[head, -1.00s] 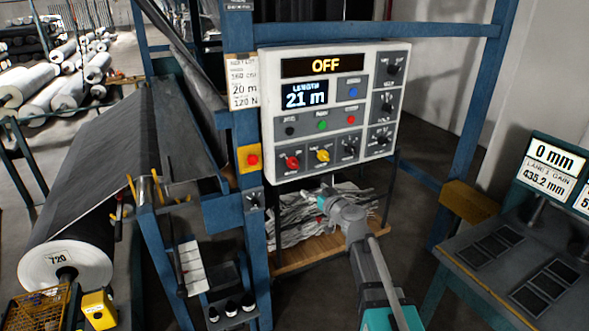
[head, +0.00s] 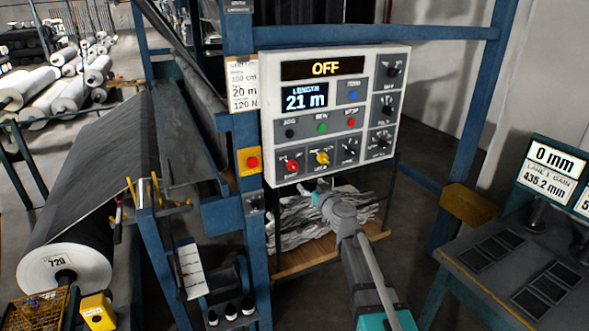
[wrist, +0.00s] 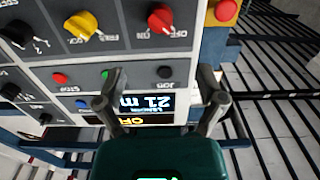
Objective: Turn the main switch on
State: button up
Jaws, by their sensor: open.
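The control panel (head: 340,115) is a pale box on a blue frame, its top display (head: 323,68) reading OFF. A red rotary knob (head: 291,165) is at its lower left; the wrist view shows this red knob (wrist: 160,18) upside down, with OFF and ON lettering beside it. A yellow knob (head: 322,157) is next to it, also in the wrist view (wrist: 82,26). My gripper (head: 318,194) is just below the panel's lower edge. In the wrist view my gripper (wrist: 160,95) has its fingers apart, with nothing between them, apart from the red knob.
A red button on a yellow box (head: 250,162) is left of the panel. Push buttons and black knobs (head: 381,140) crowd the panel face. A wooden shelf with grey scraps (head: 310,225) lies below. A large fabric roll (head: 65,262) stands at left, a desk with screens (head: 520,260) at right.

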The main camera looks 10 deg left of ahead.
aim_at(295, 169)
jog(key=x, duration=1.2)
jog(key=c, duration=1.2)
jog(key=shift+o, duration=0.2)
